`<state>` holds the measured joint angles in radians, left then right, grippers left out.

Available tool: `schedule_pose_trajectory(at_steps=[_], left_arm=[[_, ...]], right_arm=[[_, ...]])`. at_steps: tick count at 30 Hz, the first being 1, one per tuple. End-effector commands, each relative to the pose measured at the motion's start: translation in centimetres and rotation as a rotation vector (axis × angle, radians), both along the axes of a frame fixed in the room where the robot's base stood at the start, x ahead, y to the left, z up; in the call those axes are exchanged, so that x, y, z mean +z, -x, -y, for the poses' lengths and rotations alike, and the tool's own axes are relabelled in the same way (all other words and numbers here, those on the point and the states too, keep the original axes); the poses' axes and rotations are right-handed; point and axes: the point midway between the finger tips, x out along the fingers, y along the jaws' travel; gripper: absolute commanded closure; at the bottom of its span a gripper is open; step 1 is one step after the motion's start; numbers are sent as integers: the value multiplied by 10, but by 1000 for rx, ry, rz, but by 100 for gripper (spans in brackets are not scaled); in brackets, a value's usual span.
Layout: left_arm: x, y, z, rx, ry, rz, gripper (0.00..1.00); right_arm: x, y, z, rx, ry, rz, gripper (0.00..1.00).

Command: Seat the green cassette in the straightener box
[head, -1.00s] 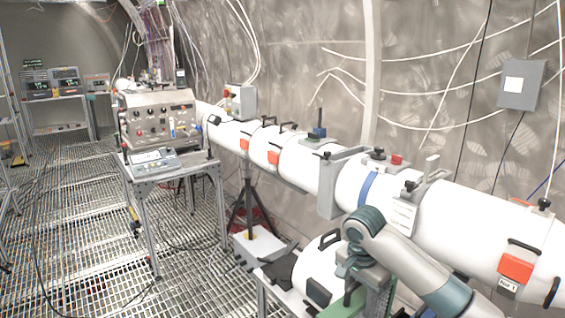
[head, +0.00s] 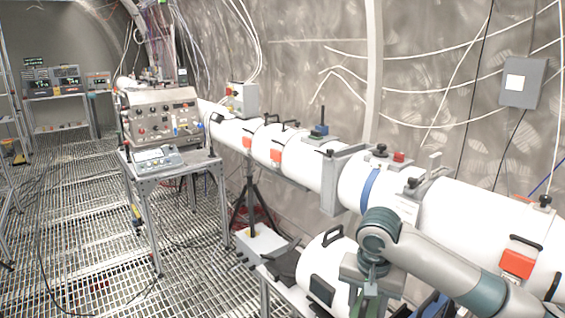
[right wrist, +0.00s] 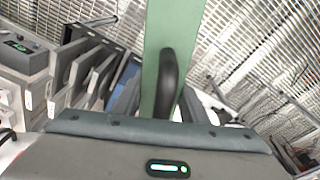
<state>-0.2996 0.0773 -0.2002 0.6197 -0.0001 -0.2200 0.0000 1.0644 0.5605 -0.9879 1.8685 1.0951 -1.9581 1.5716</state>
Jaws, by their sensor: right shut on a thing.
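The green cassette (right wrist: 175,35) is a flat green plate with a black loop handle. In the right wrist view it stands out beyond my right gripper (right wrist: 165,105), whose fingers are closed at the handle. In the head view my right gripper (head: 370,285) is at the bottom, beside the white cylinder, and its fingers are mostly hidden. Only a small green part of the cassette (head: 354,296) shows there. I cannot tell for sure which thing is the straightener box; a grey flanged housing (head: 342,180) sits on the white pipe. My left gripper is out of view.
A long white pipe (head: 450,220) runs along the right wall, close behind my right arm. A white cylinder (head: 325,262) with a black handle lies beside my gripper. Several grey upright plates (right wrist: 85,70) show in the wrist view.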

Motion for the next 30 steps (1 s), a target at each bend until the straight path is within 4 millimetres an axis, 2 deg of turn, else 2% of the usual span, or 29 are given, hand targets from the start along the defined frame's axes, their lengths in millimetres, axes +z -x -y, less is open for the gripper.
schedule_pose_trajectory(at_steps=[9, 15, 21, 30], left_arm=[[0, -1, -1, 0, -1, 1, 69], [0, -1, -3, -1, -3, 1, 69], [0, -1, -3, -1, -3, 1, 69], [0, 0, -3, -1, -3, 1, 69]], right_arm=[[7, 79, 7, 307, 3, 4, 100], [6, 121, 13, 441, 1, 4, 100], [6, 141, 16, 501, 0, 2, 100], [6, 143, 16, 508, -1, 2, 100]])
